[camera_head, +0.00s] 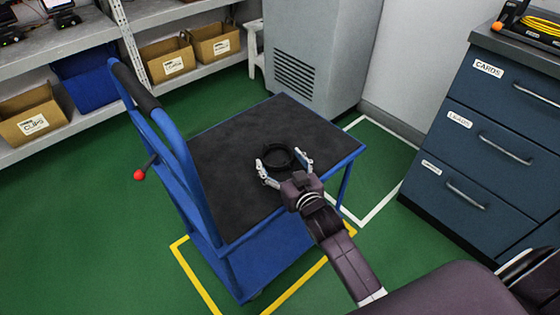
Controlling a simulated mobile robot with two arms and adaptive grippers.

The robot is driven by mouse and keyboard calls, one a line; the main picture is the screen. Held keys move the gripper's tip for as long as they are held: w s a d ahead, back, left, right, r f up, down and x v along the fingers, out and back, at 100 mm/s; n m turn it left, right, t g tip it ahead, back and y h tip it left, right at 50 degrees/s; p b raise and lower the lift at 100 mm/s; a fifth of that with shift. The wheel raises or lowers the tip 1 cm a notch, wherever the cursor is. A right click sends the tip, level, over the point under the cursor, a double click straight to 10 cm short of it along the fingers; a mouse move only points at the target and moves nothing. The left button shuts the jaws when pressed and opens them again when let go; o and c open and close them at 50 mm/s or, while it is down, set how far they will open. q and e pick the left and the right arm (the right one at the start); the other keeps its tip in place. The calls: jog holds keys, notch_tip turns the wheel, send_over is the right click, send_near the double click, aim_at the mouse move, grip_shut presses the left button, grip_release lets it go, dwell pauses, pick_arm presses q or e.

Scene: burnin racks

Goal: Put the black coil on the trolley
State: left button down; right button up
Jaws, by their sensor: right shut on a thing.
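The black coil (276,149) is a dark ring between the fingers of my right gripper (284,165). The gripper is shut on it, with a light grey finger on each side. Gripper and coil are over the right part of the dark top of the blue trolley (222,152). I cannot tell whether the coil touches the trolley top or is just above it. My left gripper is not in view.
A dark blue drawer cabinet (487,125) stands at the right. A grey ventilated cabinet (312,50) stands behind the trolley. Shelves with cardboard boxes (31,113) are at the left. The trolley's blue push handle (160,120) rises at its left. The rest of the trolley top is clear.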

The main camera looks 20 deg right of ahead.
jog(key=o, duration=1.2)
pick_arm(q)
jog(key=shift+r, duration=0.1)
pick_arm(e)
jog(key=s, duration=0.4)
jog(key=s+r+p, duration=0.1)
jog(key=s, duration=0.3)
jog(key=s+r+p, duration=0.1)
jog(key=s, duration=0.2)
jog(key=shift+s+d+r, duration=0.1)
jog(key=shift+s+r, duration=0.15)
jog(key=shift+s, duration=0.15)
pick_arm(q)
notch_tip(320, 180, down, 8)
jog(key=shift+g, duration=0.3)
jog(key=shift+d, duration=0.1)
